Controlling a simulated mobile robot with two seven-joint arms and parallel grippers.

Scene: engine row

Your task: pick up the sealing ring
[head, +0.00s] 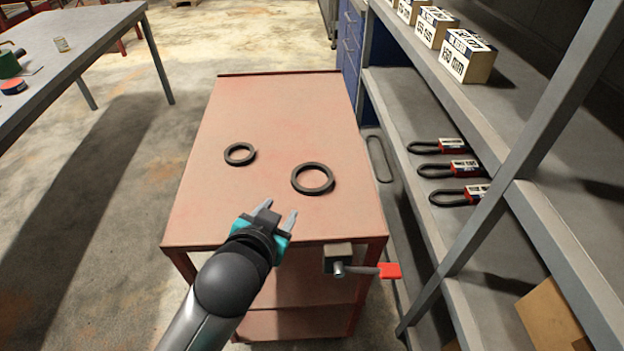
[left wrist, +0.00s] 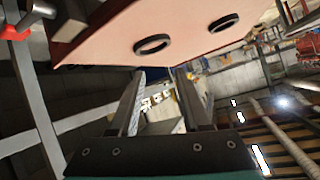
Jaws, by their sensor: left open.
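Two black rings lie flat and apart on the red cart top. The smaller one (head: 240,163) is at the left and the larger one (head: 313,192) is to its right and a little nearer; which of them is the sealing ring I cannot tell. Both also show in the left wrist view, the larger (left wrist: 150,52) and the smaller (left wrist: 222,30). My left gripper (head: 280,209) is open and empty near the cart's front edge, below and left of the larger ring in the head view, touching neither ring. My right gripper is not in view.
The cart top (head: 280,110) is otherwise clear. A clamp-like fitting with a red handle (head: 389,271) is at its front right edge. A grey shelf (head: 400,170) with several looped black belts and boxes (head: 468,57) stands close on the right. A grey table (head: 85,40) stands left.

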